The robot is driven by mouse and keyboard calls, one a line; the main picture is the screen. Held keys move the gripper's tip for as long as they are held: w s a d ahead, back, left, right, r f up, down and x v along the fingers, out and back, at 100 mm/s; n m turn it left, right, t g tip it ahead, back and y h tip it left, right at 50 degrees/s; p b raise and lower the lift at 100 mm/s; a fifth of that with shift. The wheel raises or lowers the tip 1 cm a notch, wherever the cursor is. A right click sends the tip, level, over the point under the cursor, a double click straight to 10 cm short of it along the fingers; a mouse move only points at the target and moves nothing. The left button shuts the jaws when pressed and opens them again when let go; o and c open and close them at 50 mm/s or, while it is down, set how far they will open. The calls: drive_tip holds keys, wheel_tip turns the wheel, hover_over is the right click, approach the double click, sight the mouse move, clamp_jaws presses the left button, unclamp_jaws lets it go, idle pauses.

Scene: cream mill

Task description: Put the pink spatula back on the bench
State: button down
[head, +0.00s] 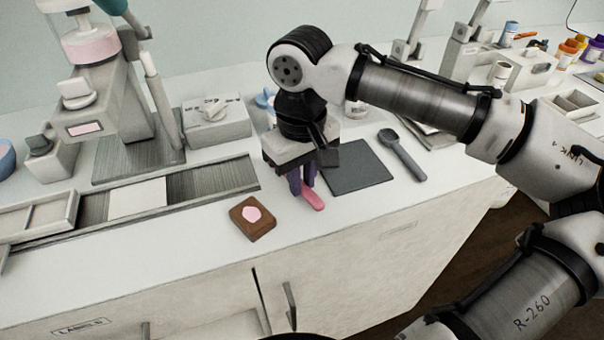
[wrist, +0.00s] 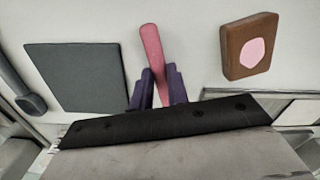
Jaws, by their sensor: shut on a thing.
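The pink spatula (head: 314,200) is between the fingers of my gripper (head: 302,184), close to the white bench top (head: 350,220). In the wrist view the purple fingers of my gripper (wrist: 158,92) are shut on the spatula (wrist: 153,50), and its pink length sticks out beyond them. I cannot tell whether the spatula touches the bench. Its other end is hidden by the gripper.
A dark grey mat (head: 360,168) lies right of my gripper, with a grey scoop (head: 402,155) beyond it. A brown block with a pink patch (head: 252,217) lies to the left. A control box (head: 214,122) stands behind. The bench's front edge is close.

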drive_tip(key=c, duration=1.3)
unclamp_jaws()
wheel_tip(320, 180, up, 14)
drive_tip(key=shift+f, duration=0.1)
